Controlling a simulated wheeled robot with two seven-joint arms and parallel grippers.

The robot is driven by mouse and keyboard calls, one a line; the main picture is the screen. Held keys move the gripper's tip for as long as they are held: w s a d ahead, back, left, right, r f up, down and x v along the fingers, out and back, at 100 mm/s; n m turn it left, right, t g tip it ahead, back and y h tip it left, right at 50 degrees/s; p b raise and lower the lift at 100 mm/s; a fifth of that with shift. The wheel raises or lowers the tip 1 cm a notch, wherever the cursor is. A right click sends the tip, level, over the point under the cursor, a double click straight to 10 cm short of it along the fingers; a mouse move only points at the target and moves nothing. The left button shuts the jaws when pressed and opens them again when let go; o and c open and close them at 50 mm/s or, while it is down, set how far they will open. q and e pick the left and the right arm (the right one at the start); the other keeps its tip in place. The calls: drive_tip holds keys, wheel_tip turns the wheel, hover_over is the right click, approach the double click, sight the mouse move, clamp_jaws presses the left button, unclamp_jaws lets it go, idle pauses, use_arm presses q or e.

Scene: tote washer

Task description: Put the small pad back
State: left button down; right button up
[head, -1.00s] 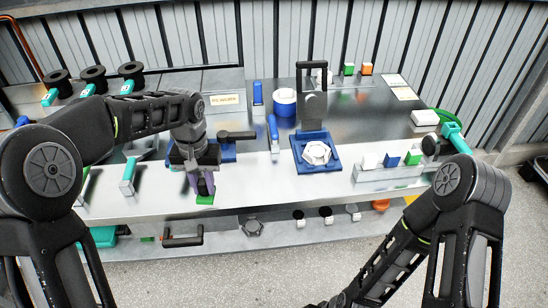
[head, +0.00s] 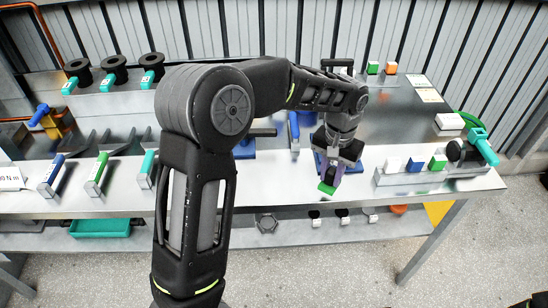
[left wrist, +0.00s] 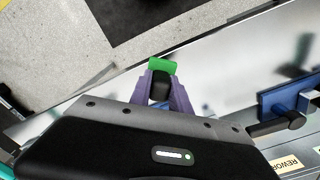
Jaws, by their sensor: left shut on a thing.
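My left gripper (head: 330,178), with purple fingers, is shut on a small green pad (head: 326,188). It holds the pad above the front part of the steel bench, left of a pale rack (head: 430,180). In the left wrist view the green pad (left wrist: 162,66) sticks out past the fingertips, with a dark part between the fingers. The rack carries a white block (head: 392,164), a blue block (head: 415,164) and a green block (head: 438,162). My left arm and gripper hide most of the blue fixture behind them. My right gripper is out of view.
A smaller rack at the back holds a green block (head: 373,67) and an orange block (head: 391,67). A teal-handled tool (head: 480,145) stands at the bench's right end. Several small parts lie on the lower shelf (head: 290,232). The bench front (head: 260,202) looks clear.

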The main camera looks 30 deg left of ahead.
use_arm(q)
drive_tip(key=s+a+n, duration=0.1)
drive_tip(key=a, duration=0.4)
drive_tip(key=s+a+n, duration=0.1)
drive_tip(key=a, duration=0.5)
drive_tip(key=s+a+n+b, duration=0.1)
drive_tip(key=s+a, duration=0.1)
drive_tip(key=a, duration=0.4)
drive_tip(key=shift+s+f+n, duration=0.1)
drive_tip(key=shift+f+n, duration=0.15)
drive_tip(key=shift+n, duration=0.05)
drive_tip(key=shift+a, duration=0.1)
drive_tip(key=shift+f, duration=0.55)
drive_tip(key=shift+f+b, duration=0.6)
drive_tip(key=shift+f, duration=0.1)
drive_tip(key=shift+f, duration=0.1)
